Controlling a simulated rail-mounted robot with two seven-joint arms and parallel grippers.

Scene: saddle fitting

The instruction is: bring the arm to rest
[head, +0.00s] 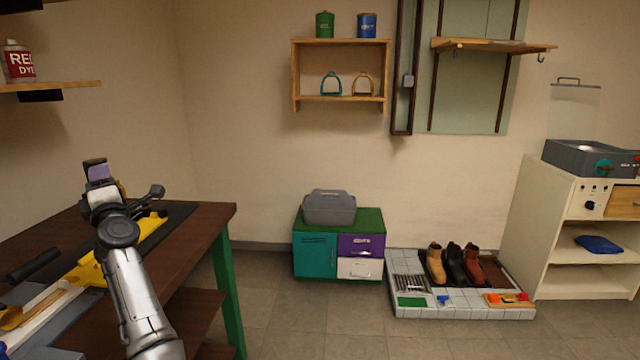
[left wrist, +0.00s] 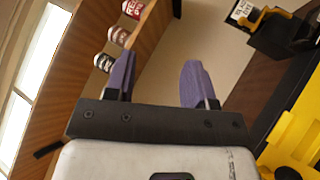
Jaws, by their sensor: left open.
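My left arm (head: 135,285) reaches up over the left side of the workbench in the head view. My left gripper (head: 97,168) is at its top, above the bench, with purple fingers. In the left wrist view the two purple fingers (left wrist: 157,75) stand apart, with nothing visible between them. My right gripper is in neither view.
The dark brown workbench (head: 205,222) carries a yellow tool (head: 90,270) close to my arm. A wall shelf (head: 60,86) with a red dye bottle (head: 19,64) is at the upper left. Open floor (head: 275,320) lies right of the bench, before a cabinet (head: 315,255) and boot tray (head: 460,311).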

